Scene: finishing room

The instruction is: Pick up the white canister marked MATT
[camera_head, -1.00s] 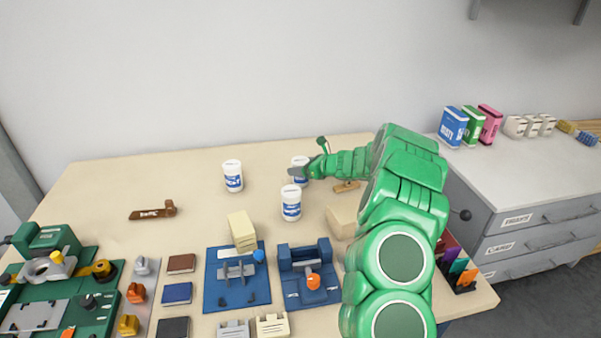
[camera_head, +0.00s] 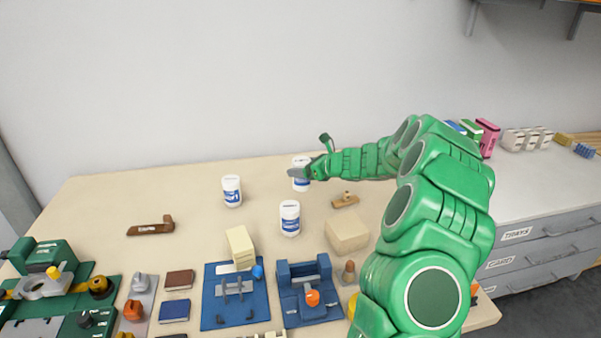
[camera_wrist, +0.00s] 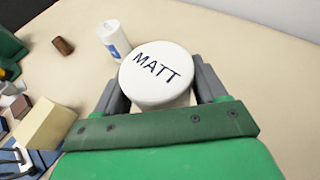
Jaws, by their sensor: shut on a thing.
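The white canister marked MATT (camera_wrist: 158,76) fills the middle of the wrist view, with its lid lettering readable. My gripper (camera_wrist: 160,92) has one grey finger on each side of it and is shut on it. In the head view my gripper (camera_head: 303,173) is at the back of the table, and the MATT canister (camera_head: 301,161) is partly hidden by it. I cannot tell whether the canister is clear of the tabletop. Two other white canisters with blue labels stand upright on the table, one in front (camera_head: 290,219) and one to the left (camera_head: 232,191).
A cream block (camera_head: 240,246), blue fixtures (camera_head: 305,290) and a green machine (camera_head: 45,258) occupy the table's front. A beige block (camera_head: 347,234) and a small wooden-handled tool (camera_head: 345,201) lie near my arm. The table's back left is mostly clear.

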